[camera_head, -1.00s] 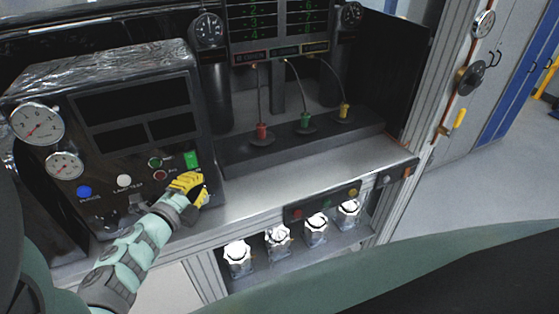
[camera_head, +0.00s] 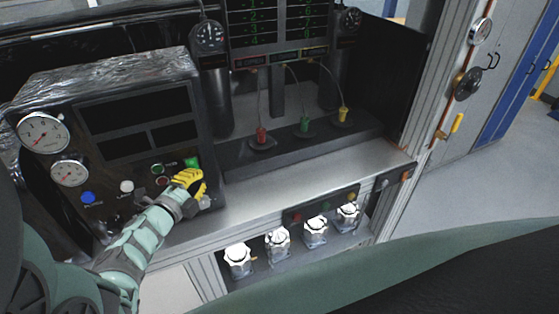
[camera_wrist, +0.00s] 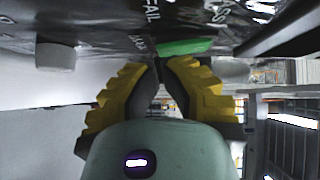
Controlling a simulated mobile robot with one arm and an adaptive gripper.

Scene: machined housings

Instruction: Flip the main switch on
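The control box (camera_head: 110,75) stands at the left of the bench in the head view. A green lit rocker (camera_head: 193,162), which seems to be the main switch, sits at its lower right. My gripper (camera_head: 191,178), with yellow fingers, is just below the rocker at the panel face. In the wrist view the green rocker (camera_wrist: 185,46) lies just above the fingertips. My gripper (camera_wrist: 160,66) has its fingertips together with nothing between them. I cannot tell whether the fingertips touch the rocker, or which way it is tipped.
A white knob (camera_wrist: 55,56) shows left of the fingers in the wrist view. Blue (camera_head: 88,198) and white (camera_head: 126,187) buttons and two dials lie on the panel's left. Red, green and yellow cable plugs stand on a black ledge (camera_head: 285,150) to the right. The metal benchtop (camera_head: 300,178) is clear.

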